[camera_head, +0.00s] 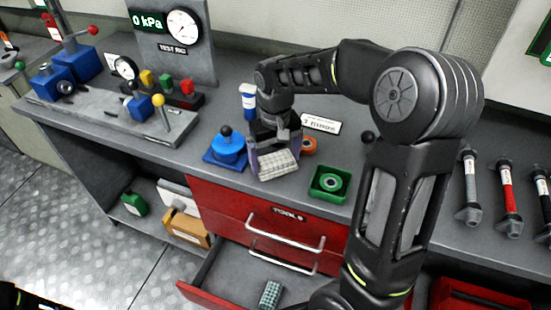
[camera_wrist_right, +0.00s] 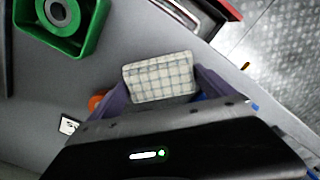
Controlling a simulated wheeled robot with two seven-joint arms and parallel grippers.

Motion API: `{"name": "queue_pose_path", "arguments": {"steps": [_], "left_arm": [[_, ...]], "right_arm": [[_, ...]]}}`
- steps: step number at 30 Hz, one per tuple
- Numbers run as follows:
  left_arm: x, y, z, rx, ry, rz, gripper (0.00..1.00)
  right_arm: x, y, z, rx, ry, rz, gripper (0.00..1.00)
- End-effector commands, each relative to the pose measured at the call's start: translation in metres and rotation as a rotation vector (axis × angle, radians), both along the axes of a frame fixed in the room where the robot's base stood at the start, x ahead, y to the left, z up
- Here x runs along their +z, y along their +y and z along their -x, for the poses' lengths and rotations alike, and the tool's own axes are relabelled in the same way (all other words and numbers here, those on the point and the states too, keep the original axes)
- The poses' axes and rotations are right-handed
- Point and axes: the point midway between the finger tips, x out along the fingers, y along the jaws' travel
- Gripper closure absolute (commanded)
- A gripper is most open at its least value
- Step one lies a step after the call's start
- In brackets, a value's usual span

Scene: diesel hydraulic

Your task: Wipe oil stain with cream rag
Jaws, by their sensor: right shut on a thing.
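The cream rag (camera_head: 278,166) is a pale folded cloth with a dark grid pattern. It also shows in the right wrist view (camera_wrist_right: 160,78), between the purple fingers. My right gripper (camera_head: 273,150) is shut on it, low over the grey workbench (camera_head: 225,185) near its front edge. I cannot tell whether the rag touches the bench top. No oil stain is visible; the rag, gripper and arm hide part of the bench. My left gripper is not in view.
A blue part with a black knob (camera_head: 227,148) stands just left of the rag. A green tray (camera_head: 330,183) with a ring and an orange ring (camera_head: 308,146) are right. Below, an open drawer (camera_head: 225,285) holds a teal checked cloth (camera_head: 270,294).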

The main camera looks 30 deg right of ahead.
Motion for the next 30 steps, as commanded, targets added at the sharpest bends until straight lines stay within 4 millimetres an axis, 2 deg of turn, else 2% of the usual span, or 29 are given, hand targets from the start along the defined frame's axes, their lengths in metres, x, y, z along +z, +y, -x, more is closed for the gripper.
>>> {"name": "queue_pose_path", "arguments": {"steps": [3, 5, 21, 30], "left_arm": [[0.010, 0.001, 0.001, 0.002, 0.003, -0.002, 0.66], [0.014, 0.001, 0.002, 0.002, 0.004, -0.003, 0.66], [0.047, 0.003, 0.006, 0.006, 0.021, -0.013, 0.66], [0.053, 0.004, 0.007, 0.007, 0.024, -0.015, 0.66]], "right_arm": [[0.007, -0.001, -0.002, 0.000, 0.000, 0.000, 0.45], [0.025, -0.001, -0.003, 0.000, -0.006, 0.000, 0.45], [0.072, -0.001, -0.007, 0.003, -0.001, 0.000, 0.45], [0.081, -0.001, -0.008, 0.003, -0.001, 0.000, 0.45]]}}
